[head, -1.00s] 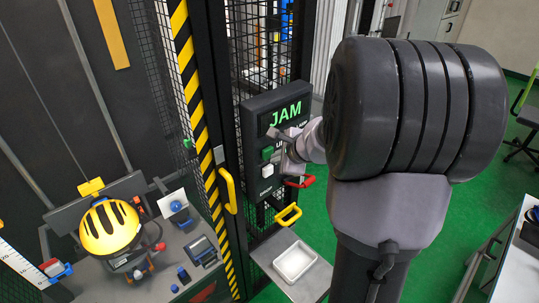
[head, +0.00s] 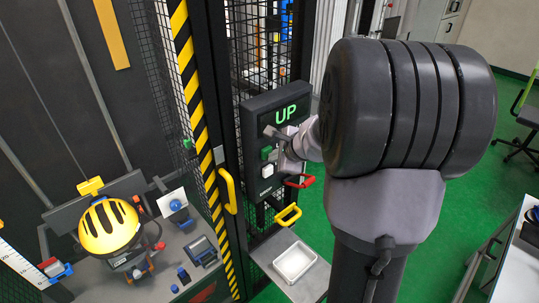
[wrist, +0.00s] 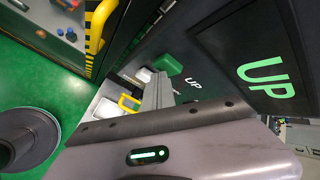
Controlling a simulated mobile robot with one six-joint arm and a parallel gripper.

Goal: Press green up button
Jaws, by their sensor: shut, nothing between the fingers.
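A dark control panel (head: 251,125) is on the tower frame, and its display (head: 286,112) reads UP in green letters. The green button (head: 266,153) is on the panel's left part, below the display. It also shows in the wrist view (wrist: 169,64), with a white UP label beside it. My gripper (head: 270,131) is shut and empty. Its tip is at the panel, between the display and the green button in the head view. In the wrist view the fingers (wrist: 159,88) are beside the green button; I cannot tell whether they touch it.
A white button (head: 267,171) is below the green one. A red handle (head: 300,181) and yellow handles (head: 288,214) stick out near the panel. A white tray (head: 294,261) sits on a shelf below. A yellow helmet (head: 109,226) is at the left.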

